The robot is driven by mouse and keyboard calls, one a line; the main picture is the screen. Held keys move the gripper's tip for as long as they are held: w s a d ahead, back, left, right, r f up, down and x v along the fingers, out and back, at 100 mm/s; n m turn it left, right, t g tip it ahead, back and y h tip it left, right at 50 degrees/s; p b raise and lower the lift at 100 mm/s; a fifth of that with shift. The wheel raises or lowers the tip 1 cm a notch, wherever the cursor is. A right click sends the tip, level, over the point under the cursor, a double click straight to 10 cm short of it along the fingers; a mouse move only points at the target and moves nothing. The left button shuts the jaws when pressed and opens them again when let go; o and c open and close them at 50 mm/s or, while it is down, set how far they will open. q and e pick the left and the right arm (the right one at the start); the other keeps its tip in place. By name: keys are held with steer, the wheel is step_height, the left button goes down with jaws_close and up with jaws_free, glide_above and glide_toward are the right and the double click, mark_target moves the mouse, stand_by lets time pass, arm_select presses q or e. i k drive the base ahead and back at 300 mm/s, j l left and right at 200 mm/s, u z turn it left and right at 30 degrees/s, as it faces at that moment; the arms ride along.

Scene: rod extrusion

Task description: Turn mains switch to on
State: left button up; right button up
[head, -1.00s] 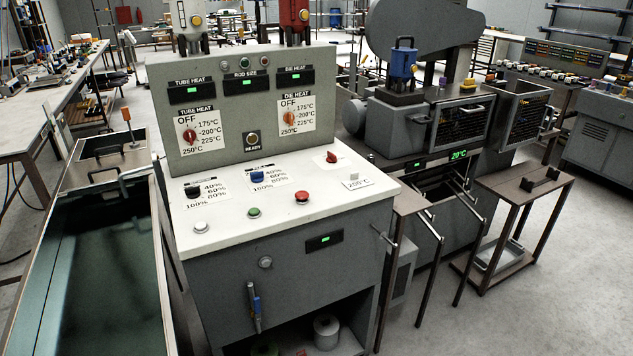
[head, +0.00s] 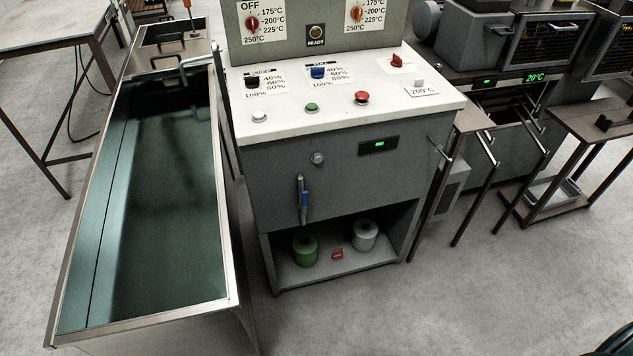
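The grey control cabinet (head: 340,160) stands in the middle of the head view with a white sloping top (head: 300,112). No label naming a mains switch is readable. A red switch knob (head: 397,61) sits at the top right of the white panel. A black knob (head: 251,82) and a blue knob (head: 318,73) sit beside percentage scales. A vertical lever (head: 302,200) with a blue part is on the cabinet front, below a round fitting (head: 318,158). Neither gripper is in view. A dark piece at the bottom right corner may be part of my arm.
A long water trough (head: 165,200) stands left of the cabinet. Spools (head: 305,250) sit on the cabinet's lower shelf. Metal bars and a side table (head: 590,120) are at right. The floor (head: 400,310) in front of the cabinet is clear.

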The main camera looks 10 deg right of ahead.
mark_target(397, 61)
steer(key=z, duration=1.55)
steer(key=i+l, duration=0.15)
steer(key=i, duration=0.45)
